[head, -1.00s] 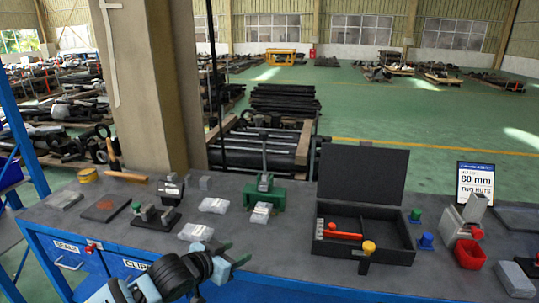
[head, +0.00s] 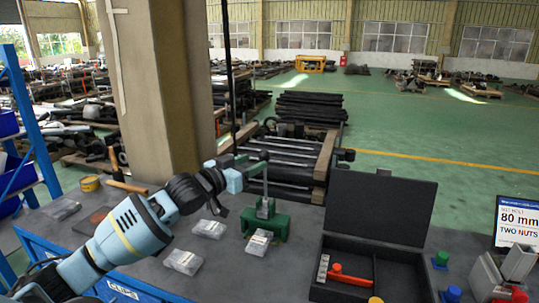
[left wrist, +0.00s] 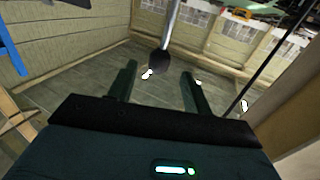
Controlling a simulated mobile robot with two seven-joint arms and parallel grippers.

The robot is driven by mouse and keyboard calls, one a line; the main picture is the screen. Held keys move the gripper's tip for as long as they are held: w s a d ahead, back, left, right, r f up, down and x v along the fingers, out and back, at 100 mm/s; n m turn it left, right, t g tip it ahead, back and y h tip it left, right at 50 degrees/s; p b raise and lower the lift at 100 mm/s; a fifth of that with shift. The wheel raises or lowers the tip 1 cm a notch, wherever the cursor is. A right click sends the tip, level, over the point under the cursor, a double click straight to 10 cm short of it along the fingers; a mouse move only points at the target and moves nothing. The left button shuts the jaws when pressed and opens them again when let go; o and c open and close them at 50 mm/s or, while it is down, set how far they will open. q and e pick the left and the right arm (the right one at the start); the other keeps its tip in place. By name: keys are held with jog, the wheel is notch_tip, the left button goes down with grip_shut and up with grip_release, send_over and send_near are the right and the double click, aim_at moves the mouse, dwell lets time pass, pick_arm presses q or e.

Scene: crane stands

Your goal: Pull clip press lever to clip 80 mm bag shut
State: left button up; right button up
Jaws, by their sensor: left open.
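The clip press (head: 268,222) has a green base and stands on the bench. Its lever (head: 265,182) rises nearly upright and ends in a black knob (head: 264,155). My left gripper (head: 250,163) is open beside the top of the lever. In the left wrist view the knob (left wrist: 159,62) shows between the open fingertips (left wrist: 158,70); I cannot tell whether they touch it. A clear bag (head: 258,243) with pale contents lies at the front of the press. Whether it is clipped cannot be seen. My right gripper is out of view.
More clear bags (head: 209,228) (head: 184,262) lie left of the press. An open black case (head: 380,215) with a red-handled tool (head: 348,277) stands right. A sign (head: 518,221) reads "80 mm" and "TWO NUTS". A wide pillar (head: 160,90) rises behind the bench.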

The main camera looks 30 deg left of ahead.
pick_arm(q)
send_over(265, 178)
jog(key=w, duration=0.2)
jog(key=shift+s+d, duration=0.1)
jog(key=shift+s, duration=0.1)
jog(key=shift+c, duration=0.4)
grip_shut()
